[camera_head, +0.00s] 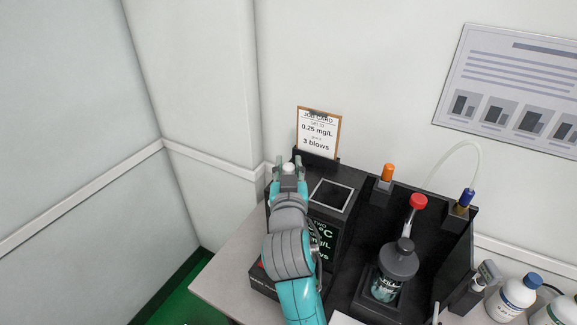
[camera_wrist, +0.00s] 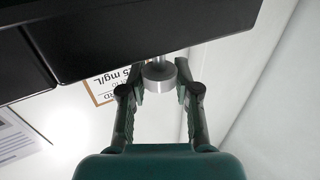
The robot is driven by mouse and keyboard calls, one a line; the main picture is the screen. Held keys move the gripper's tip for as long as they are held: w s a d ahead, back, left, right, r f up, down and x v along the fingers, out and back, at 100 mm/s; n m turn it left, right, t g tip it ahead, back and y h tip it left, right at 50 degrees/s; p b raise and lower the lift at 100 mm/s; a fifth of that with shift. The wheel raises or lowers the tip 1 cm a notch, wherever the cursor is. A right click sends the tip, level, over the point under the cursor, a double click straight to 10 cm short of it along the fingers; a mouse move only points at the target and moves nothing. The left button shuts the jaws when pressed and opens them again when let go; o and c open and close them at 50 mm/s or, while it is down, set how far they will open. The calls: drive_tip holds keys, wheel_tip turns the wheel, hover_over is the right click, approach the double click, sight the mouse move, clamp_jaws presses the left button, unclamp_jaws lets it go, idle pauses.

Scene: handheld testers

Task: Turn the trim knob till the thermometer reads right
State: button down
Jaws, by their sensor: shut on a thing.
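My gripper (camera_head: 289,172) is at the back left of a black bench unit. In the wrist view my gripper (camera_wrist: 160,82) has its two fingers on either side of a round silver knob (camera_wrist: 158,80) on a thin shaft, and it is shut on this knob. The knob's pale top shows between the fingers in the head view (camera_head: 289,167).
A job card (camera_head: 318,132) reading 0.25 mg/L and 3 blows stands behind the unit. To the right are a square open well (camera_head: 347,187), a red-topped jar assembly (camera_head: 400,262), an orange-capped item (camera_head: 387,172) and white bottles (camera_head: 512,298). A wall (camera_head: 205,75) is close on the left.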

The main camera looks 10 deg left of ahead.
drive_tip(key=shift+n+g+y, duration=0.5)
drive_tip(key=shift+n+y, duration=0.45)
drive_tip(key=shift+y, duration=0.45)
drive_tip(key=shift+n+g+y, duration=0.5)
drive_tip(key=shift+n+y, duration=0.45)
drive_tip(key=shift+y, duration=0.75)
drive_tip(key=c, duration=0.8)
unclamp_jaws()
drive_tip(key=v, duration=1.2)
